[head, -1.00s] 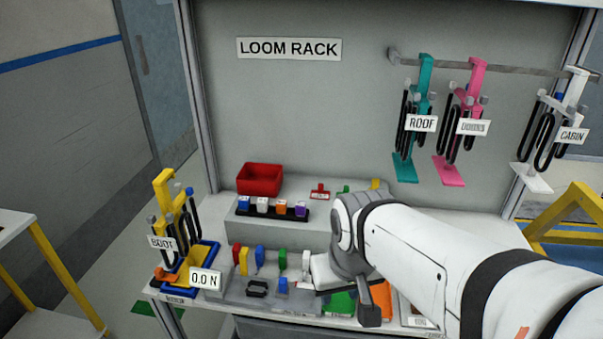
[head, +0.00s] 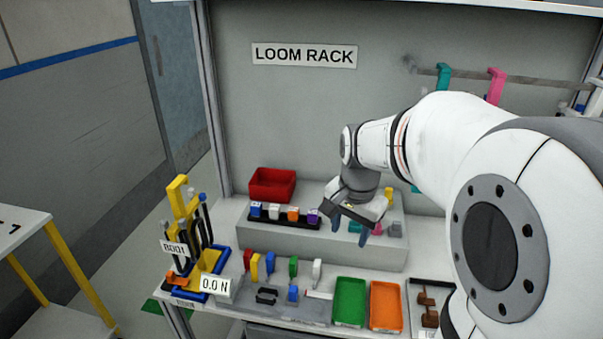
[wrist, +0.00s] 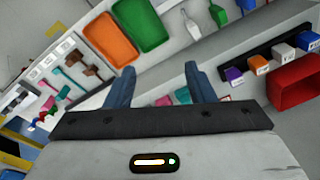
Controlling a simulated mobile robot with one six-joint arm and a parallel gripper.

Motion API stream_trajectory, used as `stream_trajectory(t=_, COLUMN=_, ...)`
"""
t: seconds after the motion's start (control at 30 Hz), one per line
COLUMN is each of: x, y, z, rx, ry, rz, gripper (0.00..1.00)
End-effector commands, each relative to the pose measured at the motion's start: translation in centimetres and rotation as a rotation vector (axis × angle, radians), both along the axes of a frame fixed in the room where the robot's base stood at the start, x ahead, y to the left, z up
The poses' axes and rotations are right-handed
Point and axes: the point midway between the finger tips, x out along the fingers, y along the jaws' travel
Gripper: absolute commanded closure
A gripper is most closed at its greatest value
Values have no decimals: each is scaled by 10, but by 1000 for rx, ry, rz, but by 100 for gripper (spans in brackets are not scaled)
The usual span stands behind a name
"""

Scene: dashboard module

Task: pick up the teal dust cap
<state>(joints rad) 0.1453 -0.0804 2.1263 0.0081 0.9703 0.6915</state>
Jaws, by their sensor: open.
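A small teal piece, which looks like the teal dust cap (head: 354,226), sits on the raised grey shelf beside a pink piece (head: 376,228). In the wrist view the teal piece (wrist: 183,95) shows near the right finger, with the pink piece (wrist: 163,101) to its left; both are partly hidden by my gripper body. My gripper (head: 350,229) is open and empty, its fingers pointing down over the shelf around the teal piece in the head view. Its height above the piece is hard to tell. In the wrist view the gap between the fingertips (wrist: 160,70) holds nothing.
Grey pieces (head: 395,229) stand right of the pink one. A black strip of coloured blocks (head: 284,218) and a red bin (head: 272,184) lie left on the shelf. Below are a green tray (head: 349,302), an orange tray (head: 385,306) and several connectors. Harnesses hang behind my arm.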

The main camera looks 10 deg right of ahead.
Motion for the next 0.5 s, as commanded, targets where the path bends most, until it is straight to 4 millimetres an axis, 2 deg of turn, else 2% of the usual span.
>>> stream_trajectory(t=0.03, x=21, y=-8, z=0, rx=13, ry=18, rz=-114, gripper=51)
stream_trajectory(t=0.1, x=46, y=-19, z=-3, rx=30, ry=35, rz=-282, gripper=51)
stream_trajectory(t=0.3, x=109, y=-50, z=-21, rx=63, ry=77, rz=-730, gripper=51)
stream_trajectory(t=0.5, x=145, y=-72, z=-40, rx=76, ry=99, rz=-1023, gripper=51)
